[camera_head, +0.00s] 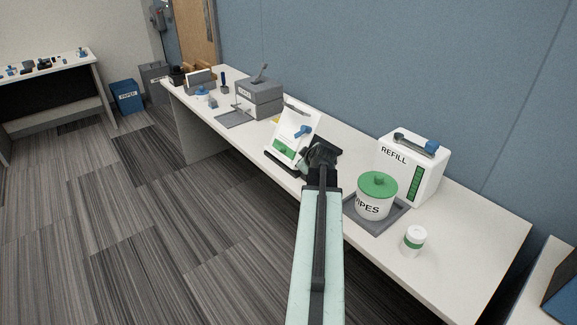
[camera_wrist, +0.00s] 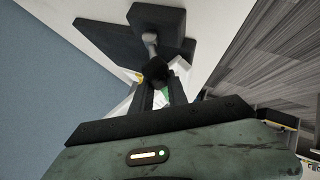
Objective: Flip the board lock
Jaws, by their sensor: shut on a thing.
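A white tilted board (camera_head: 288,122) with a green lower strip and a blue lever-like part (camera_head: 303,131) stands on the bench, left of my gripper (camera_head: 322,155). In the wrist view, my gripper (camera_wrist: 162,84) is shut at a dark round knob (camera_wrist: 158,72), which sits at the end of a grey rod. White surfaces show on both sides of the fingers, with a green patch (camera_wrist: 162,98) between them. My fingers and the knob's dark colour blend, so the exact contact is hard to see. Which part is the lock cannot be told for sure.
Right of my arm, a white jar with a green lid (camera_head: 377,193) stands on a grey tray (camera_head: 366,224). A white REFILL box (camera_head: 412,168) is behind it and a small white tub (camera_head: 414,240) in front. A grey box (camera_head: 259,100) stands farther left. The blue wall borders the bench.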

